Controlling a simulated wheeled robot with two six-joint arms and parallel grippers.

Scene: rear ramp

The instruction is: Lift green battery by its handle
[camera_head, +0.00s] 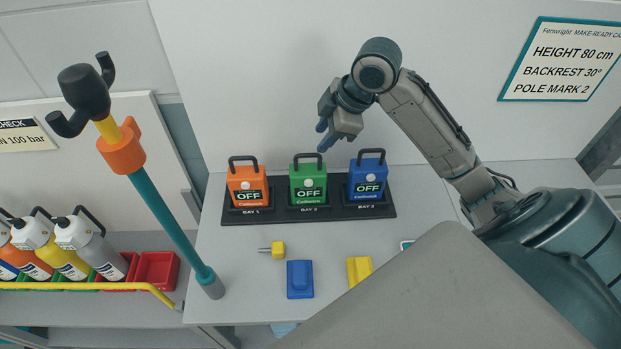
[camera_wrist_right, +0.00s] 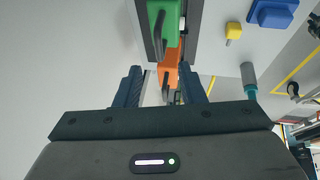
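The green battery (camera_head: 308,187) stands upright in the middle bay of a black dock (camera_head: 267,212), with a dark handle on top and "OFF" on its face. An orange battery (camera_head: 246,183) stands left of it and a blue battery (camera_head: 367,182) right of it. My right gripper (camera_head: 324,136) is above and slightly right of the green handle, apart from it. In the right wrist view its fingers (camera_wrist_right: 161,84) are spread and empty. There the green battery (camera_wrist_right: 171,22) is at the top, beyond the fingertips, with the orange battery (camera_wrist_right: 169,65) below it. My left gripper is not seen.
A small yellow piece (camera_head: 277,249), a blue block (camera_head: 300,279) and a yellow block (camera_head: 359,270) lie in front of the dock. A teal pole (camera_head: 171,222) with dark hooks rises at left. Bottles and red bins (camera_head: 156,270) stand beyond it. A wall is behind.

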